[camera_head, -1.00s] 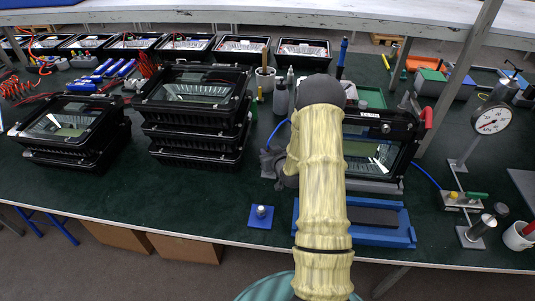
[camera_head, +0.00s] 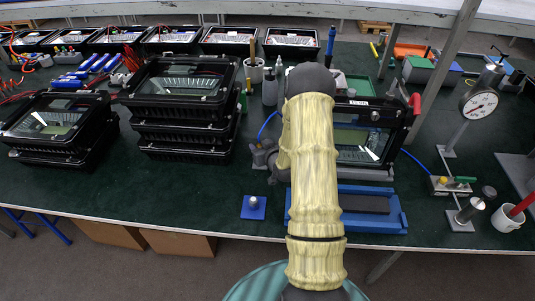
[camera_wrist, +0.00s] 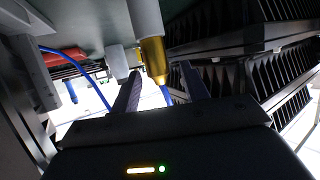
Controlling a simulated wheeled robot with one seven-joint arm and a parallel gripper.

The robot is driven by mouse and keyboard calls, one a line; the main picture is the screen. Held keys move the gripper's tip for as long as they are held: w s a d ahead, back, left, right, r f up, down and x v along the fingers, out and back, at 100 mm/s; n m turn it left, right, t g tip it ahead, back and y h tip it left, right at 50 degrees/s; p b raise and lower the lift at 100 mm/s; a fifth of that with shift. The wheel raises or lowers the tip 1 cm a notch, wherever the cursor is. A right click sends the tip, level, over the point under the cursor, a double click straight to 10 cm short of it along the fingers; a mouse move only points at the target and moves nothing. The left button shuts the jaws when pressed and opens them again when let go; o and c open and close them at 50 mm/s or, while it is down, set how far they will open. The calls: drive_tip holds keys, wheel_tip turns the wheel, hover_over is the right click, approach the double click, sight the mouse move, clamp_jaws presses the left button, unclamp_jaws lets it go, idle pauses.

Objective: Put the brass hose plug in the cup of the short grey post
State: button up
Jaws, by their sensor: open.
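A brass tapered piece (camera_wrist: 152,61), which looks like the hose plug, shows in the upside-down wrist view. Its wide end meets a pale grey cylinder (camera_wrist: 146,18); I cannot tell how it is seated. My gripper (camera_wrist: 160,75) is open. The brass piece appears between its dark fingers, with no visible grip on it. In the head view my gripper (camera_head: 262,158) is a dark shape left of my yellow arm, and its fingertips are unclear. A grey cylinder with a dark top (camera_head: 471,209), possibly the short post, stands at right; its cup is too small to make out.
Stacked black floodlight housings (camera_head: 185,110) stand to the left. A clamped housing fixture (camera_head: 365,140) and blue tray (camera_head: 396,222) are partly behind my arm. A blue plate with a knob (camera_head: 246,211) lies near the front edge. A dial gauge (camera_head: 478,104) stands right.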

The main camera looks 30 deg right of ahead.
drive_tip(key=b+v, duration=0.1)
drive_tip(key=v, duration=0.9)
drive_tip(key=shift+s+b, duration=0.25)
drive_tip(key=shift+b, duration=0.15)
drive_tip(key=shift+w+r, duration=0.1)
drive_tip(key=shift+r, duration=0.05)
drive_tip(key=s+a+r+g, duration=0.4)
drive_tip(key=s+a+g, duration=0.1)
drive_tip(key=s+a, duration=0.3)
drive_tip(key=s+a+r+g+y, duration=0.1)
drive_tip(key=s+a+r+g, duration=0.3)
drive_tip(key=s+a+g, duration=0.2)
drive_tip(key=s+a, duration=0.2)
drive_tip(key=a, duration=0.1)
drive_tip(key=shift+s+a+r+n, duration=0.2)
drive_tip(key=shift+a+r+n, duration=0.05)
drive_tip(key=shift+r+n, duration=0.15)
